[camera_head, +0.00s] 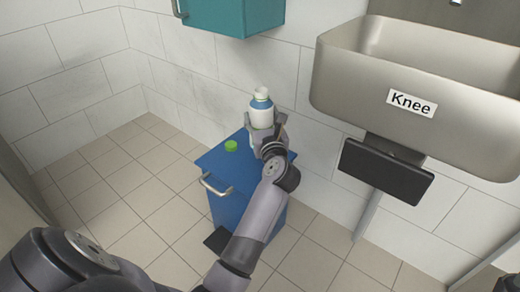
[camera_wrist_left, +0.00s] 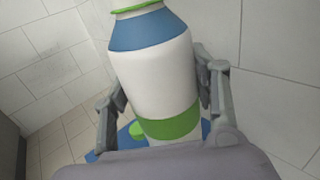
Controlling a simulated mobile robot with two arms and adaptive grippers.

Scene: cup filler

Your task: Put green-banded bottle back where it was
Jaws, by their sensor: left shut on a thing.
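The green-banded bottle (camera_head: 261,114) is white with a blue shoulder. In the left wrist view the bottle (camera_wrist_left: 155,80) fills the middle, with its green band low down and a green ring at the neck. My left gripper (camera_head: 264,133) is shut on the bottle, one finger on each side, and the bottle looks about upright. It is over the back part of the blue cabinet top (camera_head: 213,161). Whether its base touches the top is hidden by the gripper. A green cap (camera_head: 231,146) lies on the cabinet top to the left.
A steel sink (camera_head: 420,90) labelled "Knee" hangs on the wall at the right, with a black knee panel (camera_head: 385,170) below it. A teal wall cabinet (camera_head: 232,15) hangs above. The cabinet's metal handle (camera_head: 215,185) sticks out at the front left. Tiled floor is clear at the left.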

